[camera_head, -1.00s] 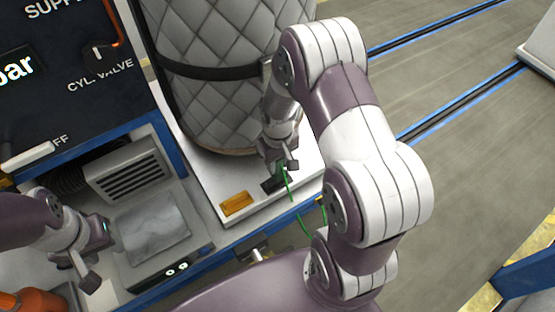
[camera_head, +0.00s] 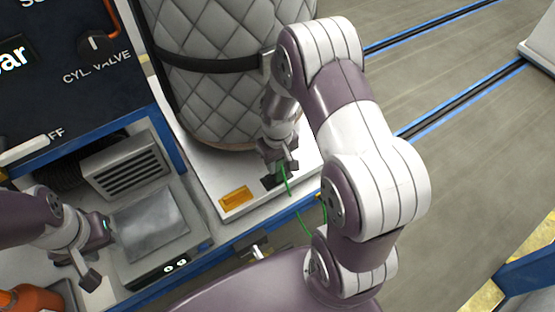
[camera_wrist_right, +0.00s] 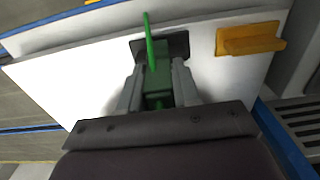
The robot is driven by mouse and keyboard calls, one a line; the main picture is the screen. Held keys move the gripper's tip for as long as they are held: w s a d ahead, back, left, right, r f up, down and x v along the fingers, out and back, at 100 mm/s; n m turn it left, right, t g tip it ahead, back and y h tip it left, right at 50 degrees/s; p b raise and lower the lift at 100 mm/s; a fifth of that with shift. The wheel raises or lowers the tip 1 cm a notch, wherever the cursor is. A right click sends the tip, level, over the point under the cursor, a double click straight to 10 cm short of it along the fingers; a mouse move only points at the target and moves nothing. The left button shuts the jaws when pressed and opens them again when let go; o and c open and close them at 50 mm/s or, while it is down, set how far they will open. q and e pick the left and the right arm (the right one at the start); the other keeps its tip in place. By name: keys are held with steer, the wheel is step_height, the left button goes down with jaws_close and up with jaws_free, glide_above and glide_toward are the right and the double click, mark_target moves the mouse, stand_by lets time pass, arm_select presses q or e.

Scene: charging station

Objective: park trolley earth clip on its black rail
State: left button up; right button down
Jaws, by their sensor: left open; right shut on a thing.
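My right gripper (camera_wrist_right: 158,82) is shut on the green earth clip (camera_wrist_right: 156,80), which sits between its two grey fingers in the right wrist view. A green cable rises from the clip. A short black piece, apparently the rail (camera_wrist_right: 178,46), lies on the white platform just beyond the clip. Whether clip and rail touch I cannot tell. In the head view my right gripper (camera_head: 278,167) is low over the platform, beside the black rail (camera_head: 268,182), with the green cable (camera_head: 303,222) hanging over the edge. My left gripper (camera_head: 95,255) is open and empty at the left.
A quilted grey cylinder (camera_head: 215,105) with a black strap stands on the white platform (camera_head: 210,172) close behind the right gripper. An amber block (camera_head: 235,197) is left of the rail. A scale-like device (camera_head: 150,222) and vented box (camera_head: 130,170) lie near the left gripper.

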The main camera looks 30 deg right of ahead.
steer(key=shift+f, duration=0.15)
steer(key=c, duration=0.7)
jaws_free()
step_height(320, 180, up, 13)
steer(key=shift+f+b, duration=0.15)
steer(key=shift+b, duration=0.4)
